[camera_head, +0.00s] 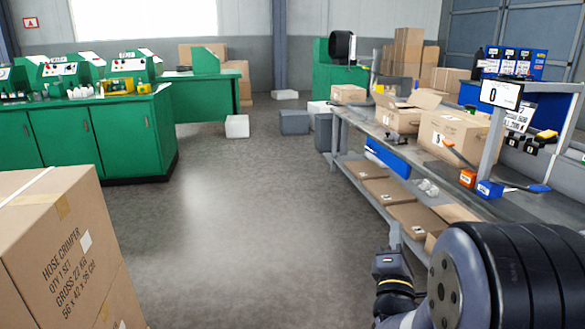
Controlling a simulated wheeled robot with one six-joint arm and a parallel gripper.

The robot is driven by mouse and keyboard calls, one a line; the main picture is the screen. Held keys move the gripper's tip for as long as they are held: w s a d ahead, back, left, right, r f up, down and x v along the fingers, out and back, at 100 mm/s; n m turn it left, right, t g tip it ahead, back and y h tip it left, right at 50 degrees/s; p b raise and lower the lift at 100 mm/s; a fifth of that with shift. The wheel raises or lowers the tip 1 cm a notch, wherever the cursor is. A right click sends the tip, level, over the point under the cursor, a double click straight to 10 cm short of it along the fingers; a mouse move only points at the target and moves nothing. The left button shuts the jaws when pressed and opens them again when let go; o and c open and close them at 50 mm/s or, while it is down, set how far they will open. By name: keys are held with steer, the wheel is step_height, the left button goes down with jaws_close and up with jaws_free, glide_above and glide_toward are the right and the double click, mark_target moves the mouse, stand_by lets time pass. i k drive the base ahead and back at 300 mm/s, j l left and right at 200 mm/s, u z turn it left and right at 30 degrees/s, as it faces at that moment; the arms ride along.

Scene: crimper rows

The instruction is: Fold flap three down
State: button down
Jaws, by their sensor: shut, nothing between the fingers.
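An open cardboard box (399,119) stands on the grey workbench (372,128) at the right. Some of its top flaps stick up and outward, one raised flap (426,98) at its right side. I cannot read which flap is number three. A larger cardboard box (455,143) with a dark mark on its front stands nearer; its top looks closed. The end of my arm with my gripper (390,258) is low at the bottom right, in front of the bench and well below the open box. It is shut and empty, apart from every box; its fingers are hard to make out.
A "0" display (500,94) stands on a grey post by the bench. Orange and blue holders (489,189) sit at its front edge. Flat cartons (382,191) lie on the lower shelf. A large carton (62,225) fills the lower left. The middle floor is clear.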

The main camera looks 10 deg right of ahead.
mark_target(385, 101)
steer(key=i+z, duration=0.35)
steer(key=i, duration=1.4)
steer(key=i+u, duration=0.35)
steer(key=i, duration=1.4)
steer(key=i+l+z, duration=0.45)
steer(key=i+l, duration=0.15)
steer(key=i, duration=0.25)
